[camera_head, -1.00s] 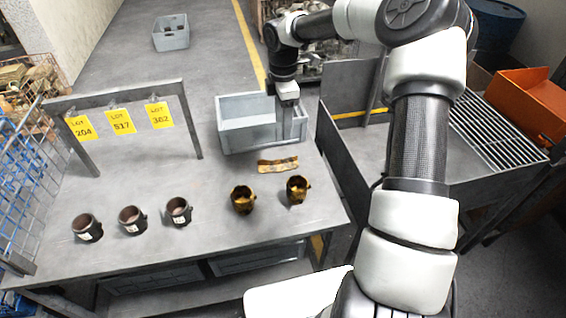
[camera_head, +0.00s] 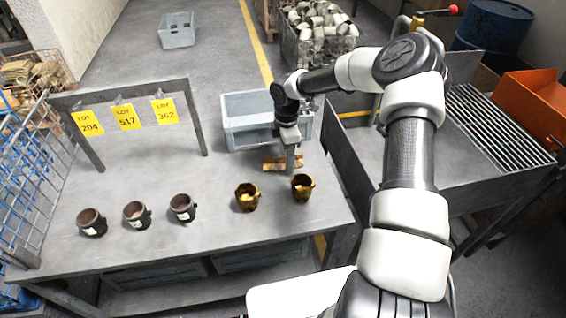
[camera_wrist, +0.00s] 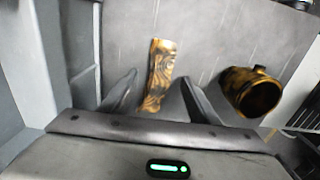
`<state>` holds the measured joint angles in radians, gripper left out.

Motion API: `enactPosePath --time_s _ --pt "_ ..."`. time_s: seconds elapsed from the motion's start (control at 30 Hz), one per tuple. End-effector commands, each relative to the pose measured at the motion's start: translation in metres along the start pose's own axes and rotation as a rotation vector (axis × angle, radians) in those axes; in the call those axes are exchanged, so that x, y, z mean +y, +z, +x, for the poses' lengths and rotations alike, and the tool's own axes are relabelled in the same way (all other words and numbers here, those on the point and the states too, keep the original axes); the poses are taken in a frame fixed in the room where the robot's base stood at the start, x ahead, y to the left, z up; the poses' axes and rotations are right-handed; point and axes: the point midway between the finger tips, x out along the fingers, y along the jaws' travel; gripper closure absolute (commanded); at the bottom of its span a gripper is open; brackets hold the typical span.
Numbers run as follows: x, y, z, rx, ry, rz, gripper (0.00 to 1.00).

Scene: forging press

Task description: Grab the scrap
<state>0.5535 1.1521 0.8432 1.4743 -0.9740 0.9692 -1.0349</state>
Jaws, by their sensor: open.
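The scrap, a short gold-brown mottled strip (camera_head: 271,163), lies on the grey table in front of the grey bin (camera_head: 245,137). My gripper (camera_head: 290,168) points down at the strip and hides part of it in the head view. In the wrist view, the strip (camera_wrist: 161,68) stands between the two dark fingers of my gripper (camera_wrist: 158,95), which are apart on either side of it.
Two gold-black cups (camera_head: 247,197) (camera_head: 302,187) stand in front of the strip; one shows to its right in the wrist view (camera_wrist: 252,92). Three dark cups (camera_head: 136,214) stand farther left. A rack (camera_head: 130,92) holds yellow lot tags. A metal trough (camera_head: 350,160) adjoins the table's right side.

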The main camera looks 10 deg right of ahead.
Motion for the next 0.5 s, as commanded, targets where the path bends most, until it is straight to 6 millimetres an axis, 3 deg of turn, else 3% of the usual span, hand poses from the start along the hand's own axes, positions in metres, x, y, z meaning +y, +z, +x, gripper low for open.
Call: enactPosePath --time_s 0.33,0.5 --pt "-0.0002 0.0004 0.0095 -0.001 0.0 0.0 0.45" --pt "-0.0003 0.0004 0.0094 -0.001 0.0 0.0 0.74"
